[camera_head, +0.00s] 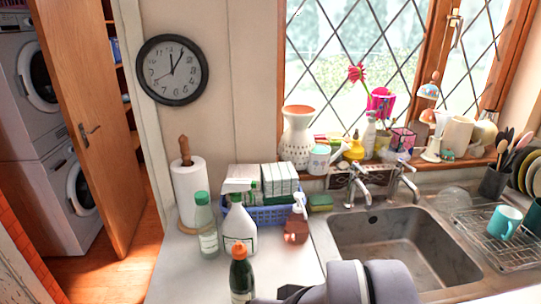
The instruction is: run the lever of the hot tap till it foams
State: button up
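Two chrome taps stand at the back edge of the steel sink (340,250): a left tap (362,186) and a right tap (405,180). Both reach out over the basin. I cannot tell which is the hot one, and their levers are too small to read clearly. No water or foam shows in the basin. Grey links of my arm show at the bottom middle, in front of the sink and well below the taps. My gripper's fingertips do not show.
Bottles, among them a white spray bottle (239,228) and an orange-capped bottle (241,278), stand on the counter left of the sink. A blue basket (270,215) is behind them. A dish rack (505,257) with a teal mug (503,222) is on the right. Vases and bottles line the windowsill.

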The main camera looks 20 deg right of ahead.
aim_at(356, 166)
jog(key=z, duration=1.15)
jog(key=i+l+z, duration=0.15)
jog(key=i+z, duration=0.15)
jog(key=z, duration=0.2)
